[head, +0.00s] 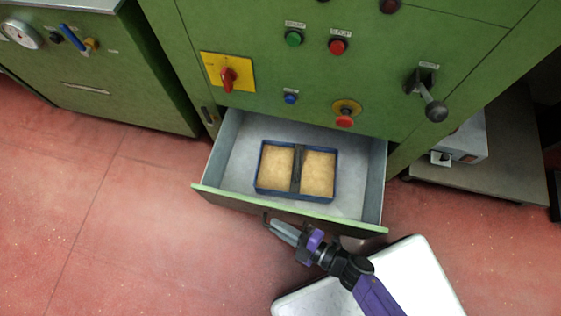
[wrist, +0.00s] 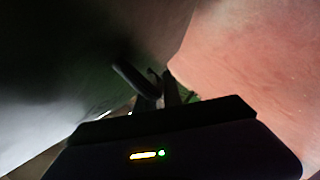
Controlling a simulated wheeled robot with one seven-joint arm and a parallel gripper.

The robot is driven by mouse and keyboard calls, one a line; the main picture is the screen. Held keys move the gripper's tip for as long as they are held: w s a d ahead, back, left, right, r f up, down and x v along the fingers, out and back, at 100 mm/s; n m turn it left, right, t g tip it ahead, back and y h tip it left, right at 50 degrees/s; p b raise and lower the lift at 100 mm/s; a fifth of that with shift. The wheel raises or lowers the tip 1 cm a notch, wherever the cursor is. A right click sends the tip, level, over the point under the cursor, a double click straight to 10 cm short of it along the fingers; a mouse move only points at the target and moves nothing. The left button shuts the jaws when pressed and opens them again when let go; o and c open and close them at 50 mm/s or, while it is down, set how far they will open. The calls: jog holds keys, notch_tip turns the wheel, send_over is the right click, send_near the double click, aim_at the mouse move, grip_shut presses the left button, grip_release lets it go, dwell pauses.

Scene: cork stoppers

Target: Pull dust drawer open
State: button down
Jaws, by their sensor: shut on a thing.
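The dust drawer (head: 225,165) stands pulled out from the lower part of the green machine cabinet in the head view. Inside it lies a blue-rimmed tray (head: 258,188) with tan dust in two halves and a dark bar across the middle. My gripper (head: 272,222) is at the front face of the drawer, near its top edge, shut on the drawer handle (wrist: 135,80), which shows as a dark curved bar in the wrist view. The wrist view is dark, and the drawer front hides most of the handle in the head view.
The green cabinet (head: 270,75) carries buttons, a yellow-plated red switch (head: 228,78) and a lever (head: 430,100) above the drawer. Another green cabinet (head: 100,85) stands at left. A low grey platform (head: 480,165) is at right. Red floor lies clear at left.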

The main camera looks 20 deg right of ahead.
jog(key=c, duration=1.8)
grip_release()
jog(key=shift+o, duration=0.2)
jog(key=p+v, duration=0.2)
jog(key=v, duration=0.5)
jog(key=shift+s+d, duration=0.25)
jog(key=shift+s, duration=0.1)
